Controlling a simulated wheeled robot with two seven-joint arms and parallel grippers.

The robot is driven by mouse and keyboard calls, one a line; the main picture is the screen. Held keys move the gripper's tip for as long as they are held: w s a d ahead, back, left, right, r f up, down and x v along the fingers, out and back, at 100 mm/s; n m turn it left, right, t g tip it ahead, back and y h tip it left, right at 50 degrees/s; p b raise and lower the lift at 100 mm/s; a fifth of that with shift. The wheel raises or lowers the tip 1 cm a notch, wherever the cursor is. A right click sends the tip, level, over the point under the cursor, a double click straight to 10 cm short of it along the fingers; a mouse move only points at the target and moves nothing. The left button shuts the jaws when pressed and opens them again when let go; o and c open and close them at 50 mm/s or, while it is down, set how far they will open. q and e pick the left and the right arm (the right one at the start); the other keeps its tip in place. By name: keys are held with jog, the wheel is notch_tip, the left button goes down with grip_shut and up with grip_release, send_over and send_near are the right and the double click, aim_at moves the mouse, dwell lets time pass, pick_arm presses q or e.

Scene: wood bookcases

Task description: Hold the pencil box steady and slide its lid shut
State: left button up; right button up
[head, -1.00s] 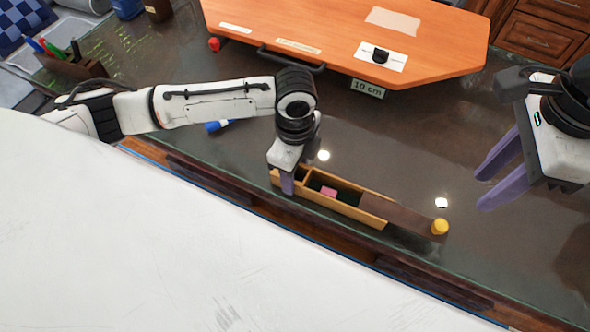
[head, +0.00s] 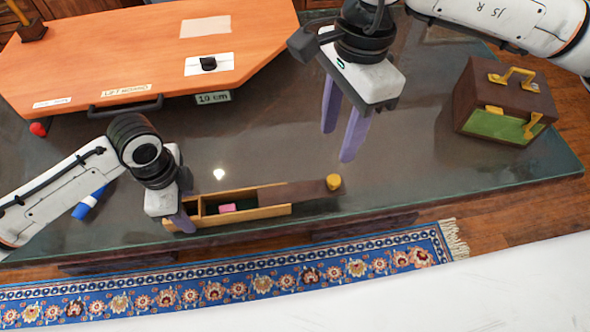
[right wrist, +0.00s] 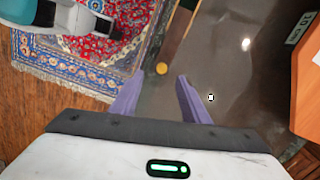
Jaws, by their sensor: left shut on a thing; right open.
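The wooden pencil box (head: 265,213) lies near the front edge of the glass-topped table, with a pink block (head: 227,208) inside its open part. Its dark brown lid (head: 290,194) sticks out past the right end, with a yellow knob (head: 333,182) at its far tip. The knob also shows in the right wrist view (right wrist: 161,68), just beyond the fingertips. My left gripper (head: 183,222) is shut on the box's left end. My right gripper (head: 338,145) is open and empty, above and behind the knob, apart from it.
An orange board (head: 140,50) with a black handle stands at the back left. A blue marker (head: 90,203) lies by my left arm. A brown case (head: 503,105) with yellow handles stands at the right. A patterned rug (head: 250,273) lies on the floor in front.

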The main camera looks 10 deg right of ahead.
jog(key=s+a+f+n+g+y, duration=0.2)
jog(key=s+a+f+g+y, duration=0.15)
jog(key=a, duration=0.25)
jog(key=m+t+y, duration=1.1)
jog(key=t, duration=0.3)
send_near(302, 188)
jog(key=d+r, duration=0.2)
jog(key=d, duration=0.1)
jog(key=d+r, duration=0.1)
jog(key=shift+w+d+r, duration=0.1)
jog(key=shift+w+d, duration=0.2)
jog(key=shift+d, duration=0.1)
jog(key=x, duration=1.1)
jog(key=shift+w+a, duration=0.1)
jog(key=shift+a, duration=0.25)
